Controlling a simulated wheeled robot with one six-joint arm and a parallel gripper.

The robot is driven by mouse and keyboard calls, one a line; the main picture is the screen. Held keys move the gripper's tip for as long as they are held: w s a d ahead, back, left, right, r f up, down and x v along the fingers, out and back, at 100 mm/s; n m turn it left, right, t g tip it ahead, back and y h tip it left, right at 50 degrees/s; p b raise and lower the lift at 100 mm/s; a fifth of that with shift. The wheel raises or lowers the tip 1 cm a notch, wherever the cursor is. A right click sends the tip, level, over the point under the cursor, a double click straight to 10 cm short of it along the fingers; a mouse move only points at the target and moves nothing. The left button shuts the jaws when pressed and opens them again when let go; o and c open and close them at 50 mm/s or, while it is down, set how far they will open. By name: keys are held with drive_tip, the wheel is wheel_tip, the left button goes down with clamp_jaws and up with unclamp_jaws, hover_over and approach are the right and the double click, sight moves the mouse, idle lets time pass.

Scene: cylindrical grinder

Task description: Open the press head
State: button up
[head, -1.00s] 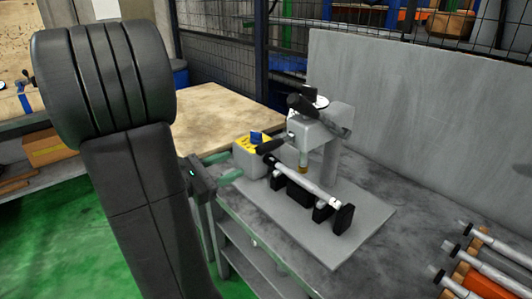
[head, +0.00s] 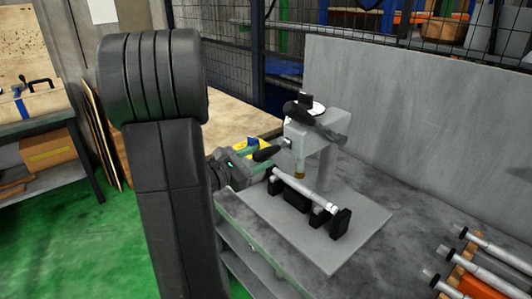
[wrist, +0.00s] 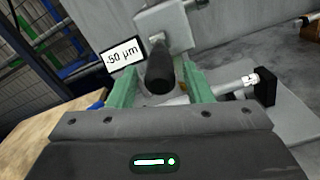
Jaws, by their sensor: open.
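The press head (head: 314,128) is a grey block on an upright post above a grey base plate (head: 350,238). A black handle (head: 267,153) sticks out of it toward my gripper; it also shows in the wrist view (wrist: 160,68). My gripper (head: 261,159) has green fingers and is open. In the wrist view its fingers (wrist: 160,76) stand on both sides of the handle's end, with small gaps visible. A metal shaft (head: 306,190) lies on black supports below the head. The head's lower tip is near the shaft; contact is unclear.
A small display (wrist: 120,57) reads -50 µm. A grey panel (head: 420,115) stands behind the bench. Several shafts lie in an orange-and-wood rack (head: 480,285) at lower right. A wooden tabletop (head: 232,110) is behind my arm.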

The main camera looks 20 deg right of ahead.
sight(266, 154)
drive_tip(key=shift+x, duration=1.6)
drive_tip(key=shift+c, duration=0.3)
clamp_jaws()
